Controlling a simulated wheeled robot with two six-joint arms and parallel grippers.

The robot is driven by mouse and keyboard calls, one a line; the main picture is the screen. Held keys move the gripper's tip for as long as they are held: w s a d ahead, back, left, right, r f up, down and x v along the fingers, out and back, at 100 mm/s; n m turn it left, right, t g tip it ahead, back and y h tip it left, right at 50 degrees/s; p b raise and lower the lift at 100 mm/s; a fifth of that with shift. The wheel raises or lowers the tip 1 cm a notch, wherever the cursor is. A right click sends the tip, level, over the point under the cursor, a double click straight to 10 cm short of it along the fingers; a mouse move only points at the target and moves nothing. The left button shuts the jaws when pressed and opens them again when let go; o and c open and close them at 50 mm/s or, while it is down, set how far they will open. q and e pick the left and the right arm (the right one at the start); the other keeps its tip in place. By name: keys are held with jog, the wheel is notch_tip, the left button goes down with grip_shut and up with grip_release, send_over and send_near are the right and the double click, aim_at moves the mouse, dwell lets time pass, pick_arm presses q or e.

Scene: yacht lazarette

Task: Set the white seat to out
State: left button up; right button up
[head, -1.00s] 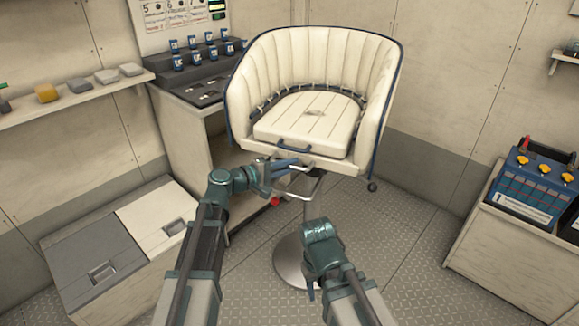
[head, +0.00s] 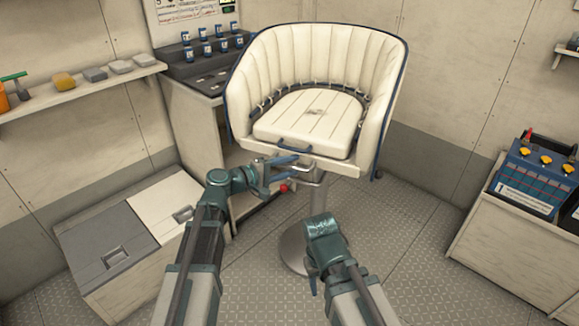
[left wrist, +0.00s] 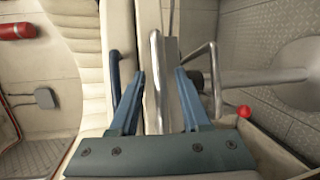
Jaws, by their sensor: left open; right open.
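The white seat (head: 310,120) is a ribbed tub chair with blue trim on a metal pedestal in the middle of the head view. A blue handle (head: 295,149) is on its front edge. My left gripper (head: 290,170) is open just below the front of the seat. In the left wrist view, a bent metal bar (left wrist: 156,75) lies between its open fingers (left wrist: 160,72). The blue handle (left wrist: 114,75) is left of the fingers, and a second metal bar (left wrist: 207,65) is right of them. My right gripper (head: 322,235) is lower, apart from the seat; its fingers are mostly hidden.
A red knob (left wrist: 244,111) is near the pedestal (left wrist: 265,78). A blue battery (head: 535,180) sits on a box at the right. Patterned floor is clear around the pedestal.

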pick_arm(q)
jog(key=p+v, duration=0.2)
jog(key=v, duration=1.2)
jog(key=shift+w+f, duration=0.1)
jog(key=s+d+m+g+y+p, duration=0.5)
jog(key=s+d+m+g+p, duration=0.25)
jog(key=s+d+p, duration=0.4)
jog(key=s+a+r+m+g+y+p, duration=0.2)
jog(key=s+m+y+p, duration=0.3)
jog(key=y+p, duration=0.3)
jog(key=s+r+p, duration=0.1)
jog(key=p, duration=0.1)
jog(key=shift+s+a+r+g+y+p, duration=0.2)
jog(key=shift+a+r+g+y+p, duration=0.1)
jog(key=shift+r+g+y, duration=0.1)
dwell(0.7)
